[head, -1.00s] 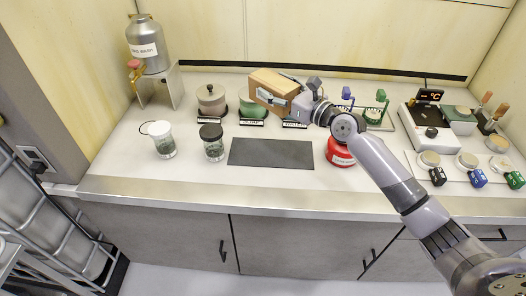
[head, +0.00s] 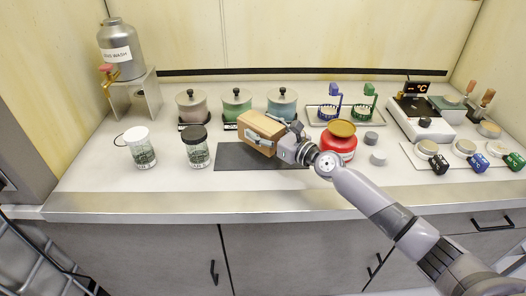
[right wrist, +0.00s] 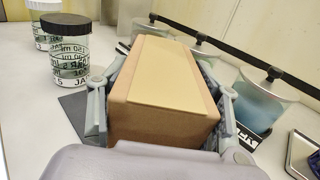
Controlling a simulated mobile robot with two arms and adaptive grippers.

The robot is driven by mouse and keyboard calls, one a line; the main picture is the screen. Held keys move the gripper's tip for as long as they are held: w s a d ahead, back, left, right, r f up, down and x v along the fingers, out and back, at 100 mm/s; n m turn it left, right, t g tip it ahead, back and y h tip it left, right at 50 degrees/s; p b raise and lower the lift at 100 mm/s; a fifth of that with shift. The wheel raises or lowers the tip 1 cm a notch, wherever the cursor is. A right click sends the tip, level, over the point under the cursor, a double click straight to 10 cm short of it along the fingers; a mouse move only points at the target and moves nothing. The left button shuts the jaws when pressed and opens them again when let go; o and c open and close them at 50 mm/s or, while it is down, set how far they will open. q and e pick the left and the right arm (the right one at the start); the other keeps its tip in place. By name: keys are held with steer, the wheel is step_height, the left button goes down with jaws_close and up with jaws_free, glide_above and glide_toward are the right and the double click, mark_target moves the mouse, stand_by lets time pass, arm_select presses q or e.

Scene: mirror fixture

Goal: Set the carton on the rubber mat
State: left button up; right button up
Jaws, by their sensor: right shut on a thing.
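The carton (head: 259,131) is a brown cardboard box. My right gripper (head: 272,139) is shut on it, and the right wrist view shows the carton (right wrist: 163,85) between the two fingers. In the head view the carton appears over the back part of the dark rubber mat (head: 232,158), tilted a little. I cannot tell whether its underside touches the mat. A strip of the mat (right wrist: 73,104) also shows beside the left finger in the right wrist view. My left gripper is out of view.
A black-lidded jar (head: 196,148) and a white-lidded jar (head: 140,148) stand left of the mat. Several lidded canisters, one of them teal (head: 282,105), stand behind it. A red container (head: 339,142) stands to the right, close to my right arm. The counter front (head: 180,188) is clear.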

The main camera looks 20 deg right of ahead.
step_height(320, 180, down, 4)
steer(key=b, duration=0.2)
steer(key=shift+r+b, duration=0.25)
steer(key=shift+b, duration=0.1)
steer(key=shift+f+b, duration=0.35)
steer(key=shift+f, duration=0.15)
steer(key=shift+r, duration=0.1)
steer(key=o, duration=1.4)
steer(key=shift+f, duration=0.25)
